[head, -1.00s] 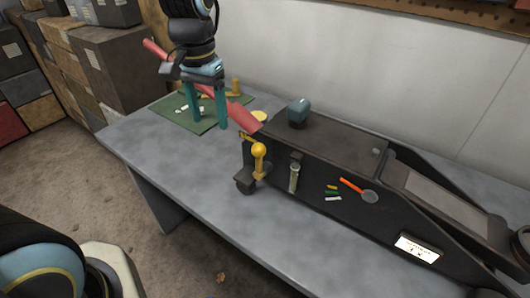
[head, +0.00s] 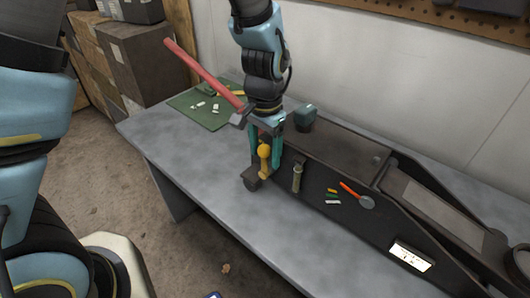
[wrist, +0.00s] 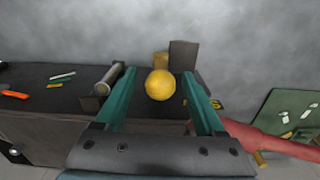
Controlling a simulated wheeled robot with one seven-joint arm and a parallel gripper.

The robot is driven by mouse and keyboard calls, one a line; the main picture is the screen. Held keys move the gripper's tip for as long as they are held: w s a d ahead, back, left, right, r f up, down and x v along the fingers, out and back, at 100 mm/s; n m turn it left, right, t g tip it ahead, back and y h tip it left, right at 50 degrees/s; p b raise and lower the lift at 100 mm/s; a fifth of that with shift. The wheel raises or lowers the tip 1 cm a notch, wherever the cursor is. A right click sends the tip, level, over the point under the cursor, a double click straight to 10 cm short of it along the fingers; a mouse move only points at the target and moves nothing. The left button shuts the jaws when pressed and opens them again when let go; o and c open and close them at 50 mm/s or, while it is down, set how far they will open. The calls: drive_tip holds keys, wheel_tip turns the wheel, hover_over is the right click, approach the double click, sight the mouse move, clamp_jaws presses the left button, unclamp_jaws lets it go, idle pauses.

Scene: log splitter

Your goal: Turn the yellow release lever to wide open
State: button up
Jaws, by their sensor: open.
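The yellow release lever (head: 264,160) stands at the left end of the dark log splitter (head: 330,170), its round knob on top. In the wrist view the yellow knob (wrist: 160,85) lies between the two teal fingers of my gripper (wrist: 160,95), with a gap on each side. My gripper (head: 278,160) points down at the lever, open and holding nothing. In the head view its fingers partly overlap the lever's upper part. The lower stem is mostly hidden under the knob in the wrist view.
A red bar (head: 203,73) slants up to the left of my gripper. A silver pin (head: 297,176) stands just right of the lever. A green mat (head: 205,106) with small pieces lies at the back left. The grey table (head: 190,160) in front is clear.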

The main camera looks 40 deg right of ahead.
drive_tip(key=shift+f, duration=0.75)
drive_tip(key=shift+c, duration=0.3)
clamp_jaws()
idle(0.6)
